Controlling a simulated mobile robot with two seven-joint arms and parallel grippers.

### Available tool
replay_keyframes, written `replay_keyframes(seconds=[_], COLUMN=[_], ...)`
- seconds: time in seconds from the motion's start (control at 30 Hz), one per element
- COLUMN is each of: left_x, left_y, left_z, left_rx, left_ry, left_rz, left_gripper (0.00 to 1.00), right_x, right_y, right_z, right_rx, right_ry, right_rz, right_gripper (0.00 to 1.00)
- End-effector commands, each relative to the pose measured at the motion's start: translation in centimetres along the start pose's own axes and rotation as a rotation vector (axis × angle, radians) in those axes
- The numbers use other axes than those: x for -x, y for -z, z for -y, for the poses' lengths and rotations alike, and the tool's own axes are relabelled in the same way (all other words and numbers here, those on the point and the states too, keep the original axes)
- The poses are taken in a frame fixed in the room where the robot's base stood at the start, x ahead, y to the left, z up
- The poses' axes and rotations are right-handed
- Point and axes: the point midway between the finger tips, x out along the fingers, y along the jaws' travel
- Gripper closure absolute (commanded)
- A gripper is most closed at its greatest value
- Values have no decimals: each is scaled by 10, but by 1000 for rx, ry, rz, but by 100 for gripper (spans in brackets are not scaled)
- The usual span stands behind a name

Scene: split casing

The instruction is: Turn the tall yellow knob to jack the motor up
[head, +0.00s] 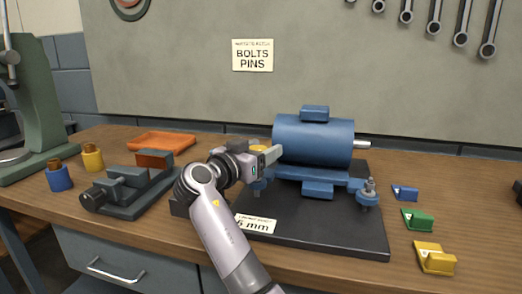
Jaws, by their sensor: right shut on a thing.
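The blue motor (313,141) lies on its side on a blue mount, above a black base plate (330,235) on the bench. The tall yellow knob (260,148) stands at the motor's left end and is mostly hidden by my right gripper. My right gripper (268,156) reaches in from below and is shut on the knob; the far finger is hard to make out. My left gripper is not in view.
A dark vise (130,190), an orange tray (161,142), and blue (59,178) and yellow (92,158) containers stand left. Blue (405,193), green (417,219) and yellow (436,260) wedge-shaped pieces lie right. A label (255,223) sits on the plate's front left.

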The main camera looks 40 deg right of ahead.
Motion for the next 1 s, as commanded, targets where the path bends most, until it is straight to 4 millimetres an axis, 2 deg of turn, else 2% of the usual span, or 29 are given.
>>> replay_keyframes(seconds=[0.03, 0.3, 0.33, 0.4, 1.0], left_x=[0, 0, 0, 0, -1], left_y=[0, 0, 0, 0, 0], left_z=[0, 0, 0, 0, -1], left_rx=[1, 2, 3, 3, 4], left_ry=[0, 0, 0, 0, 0], left_rz=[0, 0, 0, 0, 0], left_gripper=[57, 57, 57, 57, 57], right_x=[-2, -3, -3, -3, -4], right_y=[-6, -6, -6, -5, -1], right_z=[-2, -2, -2, -2, -1], right_rx=[6, 6, 6, 6, 0], right_ry=[-9, -10, -10, -10, -3], right_rz=[11, 11, 11, 9, 2], right_gripper=[75, 75, 41, 24, 24])
